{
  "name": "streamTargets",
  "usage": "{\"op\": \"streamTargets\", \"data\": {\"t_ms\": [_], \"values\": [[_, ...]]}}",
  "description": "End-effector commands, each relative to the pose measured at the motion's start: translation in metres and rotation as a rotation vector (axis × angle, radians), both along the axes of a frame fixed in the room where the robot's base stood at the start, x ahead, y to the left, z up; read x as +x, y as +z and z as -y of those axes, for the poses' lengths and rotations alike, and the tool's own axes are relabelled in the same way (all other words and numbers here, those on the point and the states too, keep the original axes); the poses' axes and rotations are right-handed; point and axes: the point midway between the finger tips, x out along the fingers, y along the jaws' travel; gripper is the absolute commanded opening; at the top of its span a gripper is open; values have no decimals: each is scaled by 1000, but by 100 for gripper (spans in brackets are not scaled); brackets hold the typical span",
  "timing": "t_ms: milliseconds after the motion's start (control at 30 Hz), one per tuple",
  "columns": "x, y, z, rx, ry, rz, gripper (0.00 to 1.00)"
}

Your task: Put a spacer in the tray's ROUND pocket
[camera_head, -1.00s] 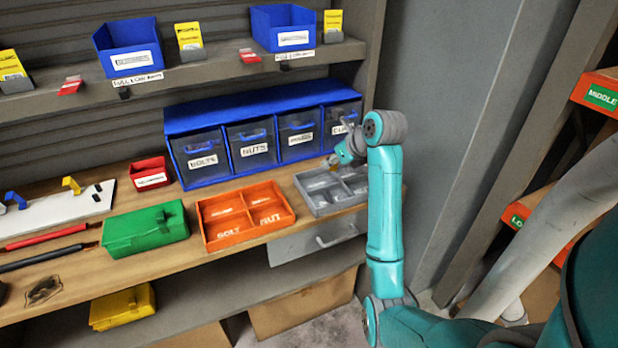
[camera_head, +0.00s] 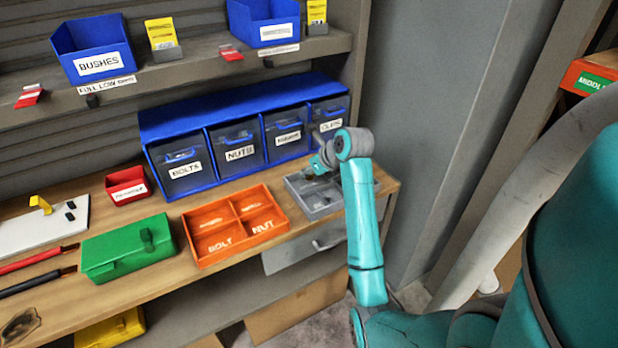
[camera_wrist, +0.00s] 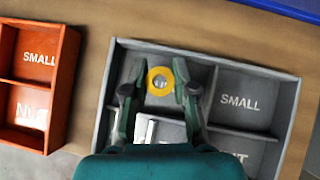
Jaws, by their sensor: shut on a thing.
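The grey tray (camera_head: 327,213) stands at the right end of the bench and fills the middle of the wrist view (camera_wrist: 287,105). It is divided into pockets. The upper right pocket reads "SMALL"; the lettering of the left pockets is hidden or unreadable. A yellow ring-shaped spacer (camera_wrist: 151,80) sits between my fingertips. My gripper (camera_wrist: 158,86) is shut on the spacer, over the upper left pocket in the wrist view. I cannot tell how high the spacer is above the pocket floor. In the head view my gripper (camera_head: 322,163) is small, and the spacer is not discernible.
An orange divided tray (camera_head: 190,232) lies left of the grey tray, with a green box (camera_head: 110,262) beyond it. A blue drawer cabinet (camera_head: 240,100) stands close behind the grey tray. A grey upright panel (camera_head: 420,100) bounds the right side.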

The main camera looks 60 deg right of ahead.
Motion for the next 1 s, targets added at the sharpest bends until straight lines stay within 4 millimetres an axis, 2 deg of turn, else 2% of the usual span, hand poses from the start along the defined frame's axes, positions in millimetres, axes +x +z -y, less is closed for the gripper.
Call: {"op": "streamTargets", "data": {"t_ms": [100,200,567,600,667,1000], "values": [[-1,-19,-1,5,-1,-3,0],[0,-27,0,1,-1,-1,0],[0,-30,0,1,-1,-1,0],[0,-30,0,0,0,0,37],[0,-30,0,0,0,0,52],[0,-28,0,0,0,0,52]]}}
